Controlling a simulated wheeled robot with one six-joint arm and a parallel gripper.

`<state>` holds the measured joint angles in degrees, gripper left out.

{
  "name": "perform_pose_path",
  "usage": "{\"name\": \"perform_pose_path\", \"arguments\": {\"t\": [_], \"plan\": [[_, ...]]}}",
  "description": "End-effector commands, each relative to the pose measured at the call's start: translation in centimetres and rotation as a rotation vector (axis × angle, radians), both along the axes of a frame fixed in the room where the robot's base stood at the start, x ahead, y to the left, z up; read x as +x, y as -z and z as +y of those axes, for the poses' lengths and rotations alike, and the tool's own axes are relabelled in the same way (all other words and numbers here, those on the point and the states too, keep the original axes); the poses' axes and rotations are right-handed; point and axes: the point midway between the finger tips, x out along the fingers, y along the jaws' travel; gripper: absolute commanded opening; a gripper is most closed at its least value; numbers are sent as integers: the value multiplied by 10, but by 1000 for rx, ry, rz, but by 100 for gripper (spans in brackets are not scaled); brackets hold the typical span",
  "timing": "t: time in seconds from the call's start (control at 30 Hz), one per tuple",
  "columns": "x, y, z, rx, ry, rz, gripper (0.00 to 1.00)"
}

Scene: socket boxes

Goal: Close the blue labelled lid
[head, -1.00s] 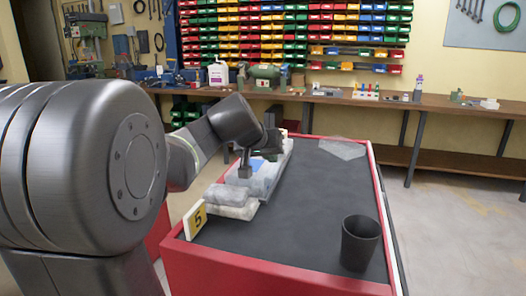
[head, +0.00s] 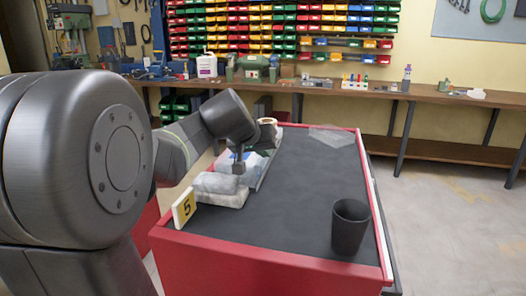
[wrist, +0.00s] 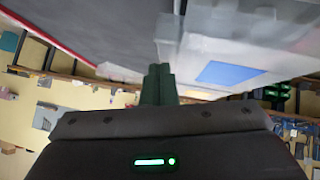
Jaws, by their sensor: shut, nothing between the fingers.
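The blue label (wrist: 228,73) is on a pale translucent box (wrist: 245,48) in the wrist view, right of my fingers. I cannot tell how far the lid stands open.
Closed-looking pale boxes (head: 220,190) sit nearer, beside a yellow "5" sign (head: 184,208). A dark cup (head: 350,226) stands at the front right of the red-edged cart top (head: 290,190). A clear flat piece (head: 331,136) lies at the far right. The middle is clear.

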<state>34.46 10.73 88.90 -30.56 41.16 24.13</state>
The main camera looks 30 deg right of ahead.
Motion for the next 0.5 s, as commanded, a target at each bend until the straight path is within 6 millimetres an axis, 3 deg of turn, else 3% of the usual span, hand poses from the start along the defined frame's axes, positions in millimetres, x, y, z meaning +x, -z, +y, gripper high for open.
{"name": "perform_pose_path", "arguments": {"t": [0.5], "plan": [[0,-16,0,3,1,3,0]]}}
